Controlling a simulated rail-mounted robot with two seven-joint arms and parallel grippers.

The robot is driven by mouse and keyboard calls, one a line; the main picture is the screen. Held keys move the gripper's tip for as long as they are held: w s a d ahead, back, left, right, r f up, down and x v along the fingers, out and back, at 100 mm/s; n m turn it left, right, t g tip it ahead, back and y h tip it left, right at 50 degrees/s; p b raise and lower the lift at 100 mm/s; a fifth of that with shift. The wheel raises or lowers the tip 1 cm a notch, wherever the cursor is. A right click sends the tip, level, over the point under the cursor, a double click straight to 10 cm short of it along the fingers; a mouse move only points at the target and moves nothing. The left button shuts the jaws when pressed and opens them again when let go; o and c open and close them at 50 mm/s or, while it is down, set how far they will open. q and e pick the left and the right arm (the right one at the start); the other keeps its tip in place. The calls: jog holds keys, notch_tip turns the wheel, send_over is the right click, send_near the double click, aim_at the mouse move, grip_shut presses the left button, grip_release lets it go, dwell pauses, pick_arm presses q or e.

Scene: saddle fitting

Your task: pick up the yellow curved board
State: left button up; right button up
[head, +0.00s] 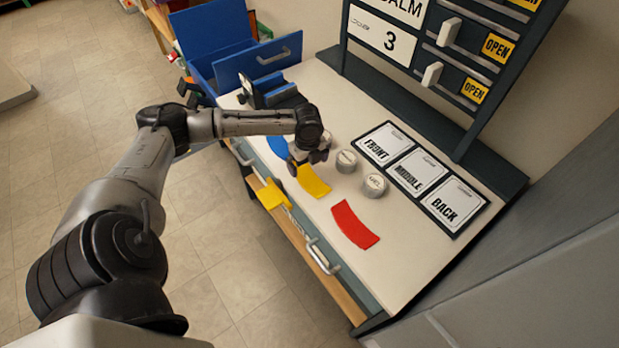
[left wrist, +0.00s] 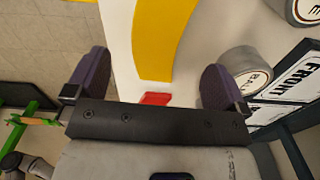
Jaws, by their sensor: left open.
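The yellow curved board (head: 314,181) lies flat on the pale worktop, between a blue curved board (head: 277,146) and a red curved board (head: 353,225). My left gripper (head: 298,166) is just above the worktop at the yellow board's far-left end and partly covers it. In the left wrist view the yellow board (left wrist: 163,38) runs between the two spread, dark fingers. The gripper is open; I cannot tell whether a finger touches the board. A small red patch (left wrist: 155,98) shows below it in that view. My right gripper is not in view.
Grey round weights (head: 346,161) stand close to the right of my left gripper. A dark panel with FRONT, MIDDLE and BACK cards (head: 415,172) lies behind them. A blue drawer box (head: 258,62) is at the far end. Handles (head: 322,256) stick out along the worktop's front side.

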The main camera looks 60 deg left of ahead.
aim_at(309, 177)
pick_arm(q)
jog(key=shift+d+f+b, duration=0.15)
jog(key=shift+f+b, duration=0.05)
jog(key=shift+f, duration=1.25)
jog(key=shift+d+f+b, duration=0.1)
jog(key=shift+f+b, duration=0.05)
jog(key=shift+f, duration=1.25)
jog(key=c, duration=1)
jog(key=shift+o, duration=0.2)
jog(key=shift+r, duration=0.1)
